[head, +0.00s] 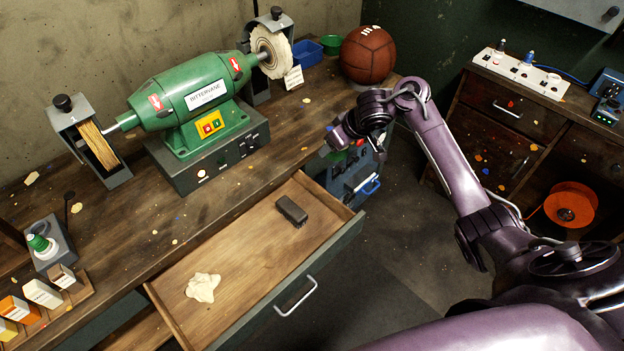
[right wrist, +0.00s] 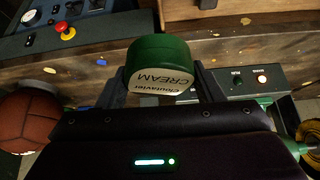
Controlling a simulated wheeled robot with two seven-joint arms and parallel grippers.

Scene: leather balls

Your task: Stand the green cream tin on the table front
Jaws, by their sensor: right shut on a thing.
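The green cream tin (right wrist: 160,55) shows in the right wrist view, with a pale face lettered "CREAM" that reads upside down. My right gripper (right wrist: 162,86) is shut on it, one dark finger on each side. In the head view my right gripper (head: 340,142) hangs near the table's front edge, right of the open drawer, and only a small green part of the tin (head: 335,155) shows below it. The table (head: 305,115) is brown wood with paint flecks. I cannot tell whether the tin touches anything but the fingers. My left gripper is not in view.
A green polishing machine (head: 190,98) stands on the table, and a brown leather ball (head: 367,55) sits at its far end.

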